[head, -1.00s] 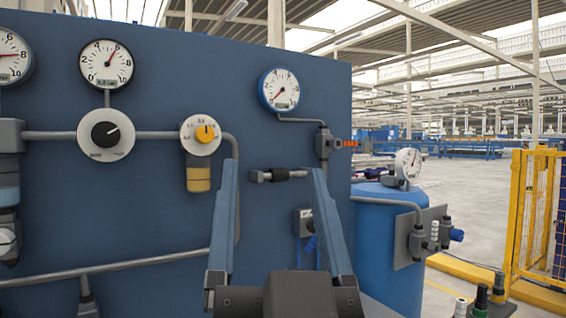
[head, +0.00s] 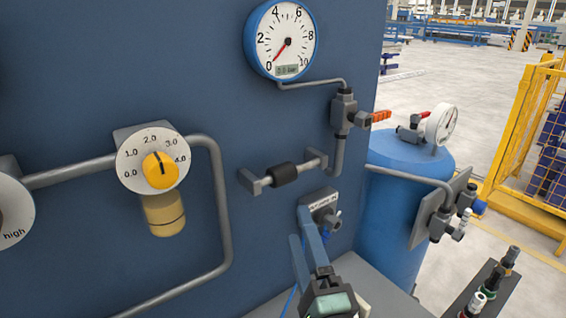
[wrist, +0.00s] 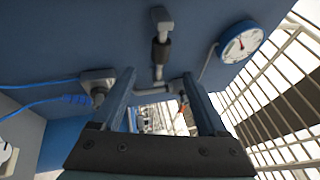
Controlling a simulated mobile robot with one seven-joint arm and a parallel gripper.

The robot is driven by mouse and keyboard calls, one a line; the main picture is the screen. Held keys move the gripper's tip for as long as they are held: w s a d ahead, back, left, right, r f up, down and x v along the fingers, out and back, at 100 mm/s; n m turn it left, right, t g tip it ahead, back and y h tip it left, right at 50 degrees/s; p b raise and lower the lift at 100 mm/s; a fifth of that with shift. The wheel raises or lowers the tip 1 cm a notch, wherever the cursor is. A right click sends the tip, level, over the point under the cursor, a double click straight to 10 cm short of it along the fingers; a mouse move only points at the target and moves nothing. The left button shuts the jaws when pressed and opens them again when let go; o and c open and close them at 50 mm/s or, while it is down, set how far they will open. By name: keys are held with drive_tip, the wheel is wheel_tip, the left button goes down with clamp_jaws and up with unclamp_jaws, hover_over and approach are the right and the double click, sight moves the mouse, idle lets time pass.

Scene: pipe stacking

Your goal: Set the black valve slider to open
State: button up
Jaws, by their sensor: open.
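The black valve slider (head: 283,174) is a dark sleeve on a short grey horizontal rod, held between two brackets on the blue panel. It sits near the middle of the rod. In the wrist view the slider (wrist: 160,52) shows ahead of and above the fingers. My gripper (head: 302,225) has two blue fingers and is below the slider in the head view, apart from it. In the wrist view my gripper (wrist: 158,78) is open, with nothing held between the fingers. No open or shut label beside the slider is readable.
A round gauge (head: 283,40) is above the slider. A valve with an orange handle (head: 380,116) and a pipe lie to its right. A grey socket box (head: 318,205) with a blue cable is below. A yellow regulator knob (head: 160,170) is left. A blue tank (head: 405,210) stands right.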

sight(285, 183)
drive_tip(key=p+x, duration=0.3)
drive_tip(key=x, duration=0.8)
drive_tip(key=shift+w+a+r, duration=0.1)
drive_tip(key=shift+w+r, duration=0.05)
drive_tip(key=shift+w, duration=0.2)
drive_tip(key=shift+c, duration=0.2)
clamp_jaws()
idle(0.7)
